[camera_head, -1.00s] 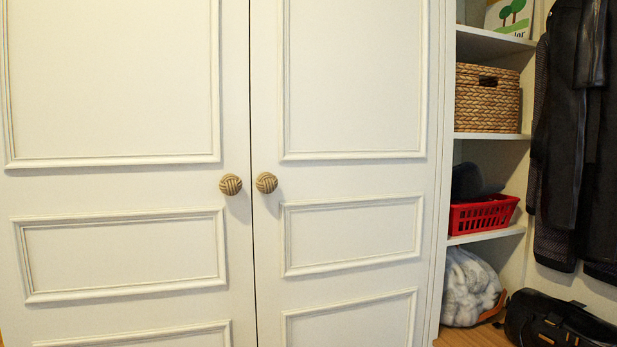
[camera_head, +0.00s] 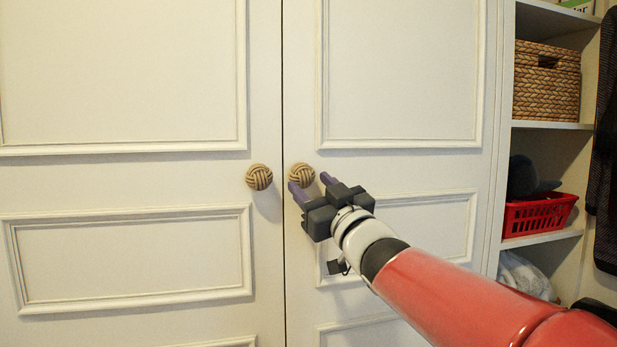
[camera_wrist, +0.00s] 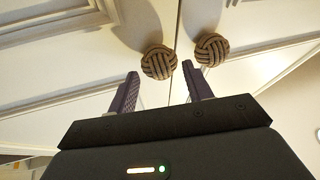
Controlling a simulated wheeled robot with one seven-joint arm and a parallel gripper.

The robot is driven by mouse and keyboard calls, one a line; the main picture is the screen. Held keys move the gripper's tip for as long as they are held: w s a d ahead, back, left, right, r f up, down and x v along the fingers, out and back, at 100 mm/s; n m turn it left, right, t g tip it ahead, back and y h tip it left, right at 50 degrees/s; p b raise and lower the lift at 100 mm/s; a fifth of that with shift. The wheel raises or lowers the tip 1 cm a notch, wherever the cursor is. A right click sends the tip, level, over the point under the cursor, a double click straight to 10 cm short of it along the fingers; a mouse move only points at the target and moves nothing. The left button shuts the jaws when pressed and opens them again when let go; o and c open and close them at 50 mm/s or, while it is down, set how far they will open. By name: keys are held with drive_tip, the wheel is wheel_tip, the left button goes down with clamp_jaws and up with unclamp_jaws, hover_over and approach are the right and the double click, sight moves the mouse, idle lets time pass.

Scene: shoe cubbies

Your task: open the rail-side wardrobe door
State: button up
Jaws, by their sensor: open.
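The rail-side wardrobe door (camera_head: 400,165) is the white panelled right door in the head view, shut beside the left door (camera_head: 130,180). Its round woven knob (camera_head: 301,174) is near the centre seam. My gripper (camera_head: 308,181) is open at this knob, with its fingertips just below and beside it. The wrist view appears turned upside down, judging by the knob shadows. There, the right door's knob (camera_wrist: 159,62) lies beyond the gap between my fingers (camera_wrist: 160,78). Contact cannot be told. My arm hides part of the door's lower panels.
The left door's matching knob (camera_head: 259,177) sits close by, across the seam. To the right are open shelves (camera_head: 560,126) with a wicker basket (camera_head: 546,85) and a red plastic basket (camera_head: 538,215). A dark garment (camera_head: 605,165) hangs at the far right edge.

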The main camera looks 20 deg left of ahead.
sight(308, 181)
drive_tip(key=shift+x, duration=1.5)
